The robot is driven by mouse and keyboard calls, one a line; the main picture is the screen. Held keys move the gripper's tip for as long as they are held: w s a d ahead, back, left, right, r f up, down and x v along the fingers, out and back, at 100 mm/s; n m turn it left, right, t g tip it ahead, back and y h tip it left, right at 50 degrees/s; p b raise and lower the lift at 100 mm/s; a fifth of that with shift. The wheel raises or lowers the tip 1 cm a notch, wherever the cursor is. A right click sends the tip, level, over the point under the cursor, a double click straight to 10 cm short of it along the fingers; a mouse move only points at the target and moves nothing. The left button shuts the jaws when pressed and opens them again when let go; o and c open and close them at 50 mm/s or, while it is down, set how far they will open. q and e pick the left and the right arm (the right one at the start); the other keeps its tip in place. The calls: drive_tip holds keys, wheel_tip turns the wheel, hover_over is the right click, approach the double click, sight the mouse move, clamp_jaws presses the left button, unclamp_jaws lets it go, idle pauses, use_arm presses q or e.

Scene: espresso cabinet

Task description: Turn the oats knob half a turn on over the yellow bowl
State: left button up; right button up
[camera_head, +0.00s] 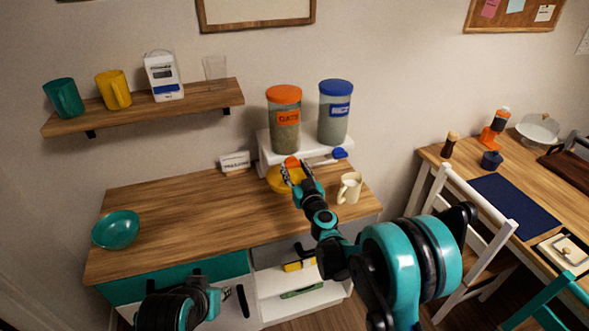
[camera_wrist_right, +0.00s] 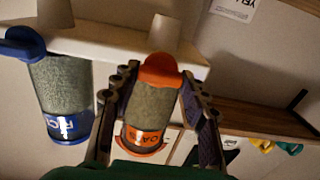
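The oats dispenser (camera_head: 285,122), a clear canister with an orange lid, stands on a white stand at the back of the counter. Its orange knob (camera_head: 291,162) faces out low at the front. The yellow bowl (camera_head: 277,183) sits below, partly hidden by my right gripper (camera_head: 295,172). In the right wrist view, which looks inverted, the orange knob (camera_wrist_right: 160,70) and labelled canister (camera_wrist_right: 150,108) appear between the spread fingers of the right gripper (camera_wrist_right: 161,112). The fingers show no contact with the knob. My left gripper (camera_head: 182,300) is at the bottom left, its fingers unclear.
A rice dispenser (camera_head: 333,115) with a blue lid and blue knob (camera_head: 339,153) stands right of the oats. A cream mug (camera_head: 349,188) is right of my right gripper. A teal bowl (camera_head: 116,229) is at the counter's left; the counter's middle is clear.

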drive_tip(key=shift+o, duration=0.2)
drive_tip(key=shift+m, duration=0.3)
drive_tip(key=m+b, duration=0.1)
drive_tip(key=m, duration=0.2)
drive_tip(key=shift+m, duration=0.3)
drive_tip(key=m+b, duration=0.1)
drive_tip(key=m, duration=0.4)
drive_tip(key=shift+d+m, duration=0.1)
drive_tip(key=shift+m, duration=0.2)
drive_tip(key=m, duration=0.4)
drive_tip(key=shift+f+m+b, duration=0.1)
drive_tip(key=shift+m+b, duration=0.35)
drive_tip(key=shift+m, duration=2.05)
drive_tip(key=o, duration=1.2)
drive_tip(key=shift+c, duration=0.2)
